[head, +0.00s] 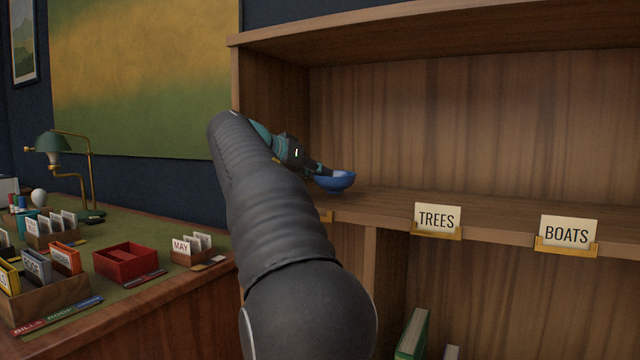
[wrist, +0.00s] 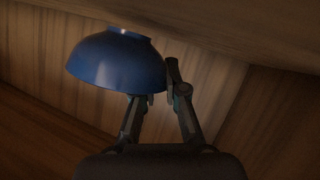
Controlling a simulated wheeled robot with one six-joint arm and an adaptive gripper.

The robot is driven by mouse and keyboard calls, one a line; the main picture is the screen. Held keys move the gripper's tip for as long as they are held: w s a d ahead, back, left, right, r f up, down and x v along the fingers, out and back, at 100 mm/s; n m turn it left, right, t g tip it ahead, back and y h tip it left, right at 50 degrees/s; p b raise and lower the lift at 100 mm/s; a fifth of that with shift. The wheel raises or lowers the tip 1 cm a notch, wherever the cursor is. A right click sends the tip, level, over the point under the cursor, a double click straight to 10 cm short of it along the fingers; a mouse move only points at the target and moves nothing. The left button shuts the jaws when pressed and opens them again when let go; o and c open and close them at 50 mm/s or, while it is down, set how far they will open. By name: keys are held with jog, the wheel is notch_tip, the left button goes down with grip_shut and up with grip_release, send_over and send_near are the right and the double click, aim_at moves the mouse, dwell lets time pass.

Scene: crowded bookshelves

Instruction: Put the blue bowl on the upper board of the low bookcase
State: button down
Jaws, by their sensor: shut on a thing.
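The blue bowl (head: 338,181) is at the left end of the bookcase's upper board (head: 390,203) in the head view. It looks upright, on or just above the board; I cannot tell whether it touches. My gripper (head: 322,171) is shut on the bowl's rim on its left side. In the wrist view the bowl (wrist: 118,62) fills the upper left, and my gripper (wrist: 162,92) has its fingers at the bowl's right edge. My own arm hides the left end of the board in the head view.
The upper board is otherwise bare. Label cards reading TREES (head: 437,218) and BOATS (head: 567,233) stand on its front edge. The bookcase's side wall (head: 272,90) is close to my gripper. A green book (head: 412,335) stands below. A cluttered desk (head: 180,285) is at left.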

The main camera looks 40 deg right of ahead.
jog(key=shift+f, duration=0.6)
jog(key=shift+f, duration=0.2)
jog(key=c, duration=1.2)
grip_release()
jog(key=shift+r, duration=0.1)
jog(key=shift+r, duration=0.25)
jog(key=p+v, duration=0.1)
jog(key=v, duration=1)
jog(key=shift+a, duration=0.45)
